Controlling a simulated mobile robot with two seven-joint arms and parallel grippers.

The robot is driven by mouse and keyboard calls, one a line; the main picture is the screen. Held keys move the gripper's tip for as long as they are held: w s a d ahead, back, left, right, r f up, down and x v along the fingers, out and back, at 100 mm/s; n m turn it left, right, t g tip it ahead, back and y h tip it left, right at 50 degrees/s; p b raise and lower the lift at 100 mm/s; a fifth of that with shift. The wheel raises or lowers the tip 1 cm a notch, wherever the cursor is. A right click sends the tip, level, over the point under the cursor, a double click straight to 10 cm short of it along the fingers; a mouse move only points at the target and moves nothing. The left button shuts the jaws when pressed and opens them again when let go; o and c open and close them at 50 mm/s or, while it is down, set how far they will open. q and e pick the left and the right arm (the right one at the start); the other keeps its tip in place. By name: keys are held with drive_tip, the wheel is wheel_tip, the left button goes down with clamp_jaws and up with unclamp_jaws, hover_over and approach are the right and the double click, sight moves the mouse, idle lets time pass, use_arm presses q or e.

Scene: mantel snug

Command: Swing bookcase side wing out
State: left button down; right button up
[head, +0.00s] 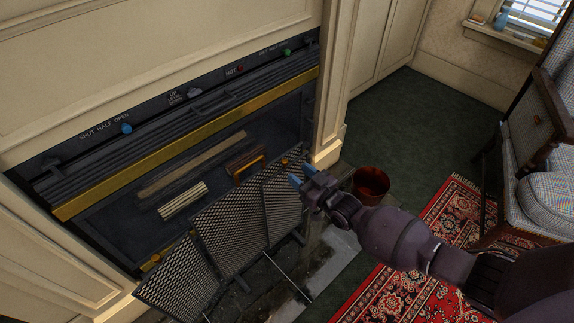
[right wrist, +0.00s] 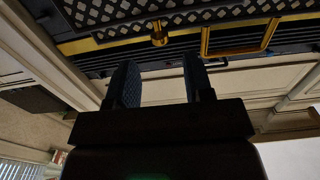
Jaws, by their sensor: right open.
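No bookcase shows in either view. A folding mesh screen stands before the fireplace, with a left panel (head: 180,281), a middle panel (head: 232,228) and a right panel (head: 283,203), set at angles to each other. A small brass knob (head: 285,161) shows by the top of the right panel; a brass knob (right wrist: 159,36) also shows in the right wrist view, ahead of the fingers. My right gripper (head: 302,175) is open and empty, its blue fingertips just right of the right panel's top. It also shows in the right wrist view (right wrist: 160,75). My left gripper is out of view.
The fireplace has a brass bar (head: 180,147) and labelled coloured knobs above it. A red bucket (head: 370,184) stands close behind my right wrist. A plaid armchair (head: 548,200) and a red patterned rug (head: 400,297) lie at the right. Green carpet (head: 410,125) is clear beyond.

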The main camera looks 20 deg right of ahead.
sight(287, 164)
drive_tip(key=x, duration=0.1)
drive_tip(key=b+x, duration=0.1)
drive_tip(key=x, duration=0.1)
drive_tip(key=shift+w+a+f, duration=0.15)
drive_tip(key=shift+w+f, duration=0.05)
drive_tip(key=shift+w, duration=0.1)
drive_tip(key=shift+x, duration=0.8)
drive_tip(key=shift+r, duration=0.2)
clamp_jaws()
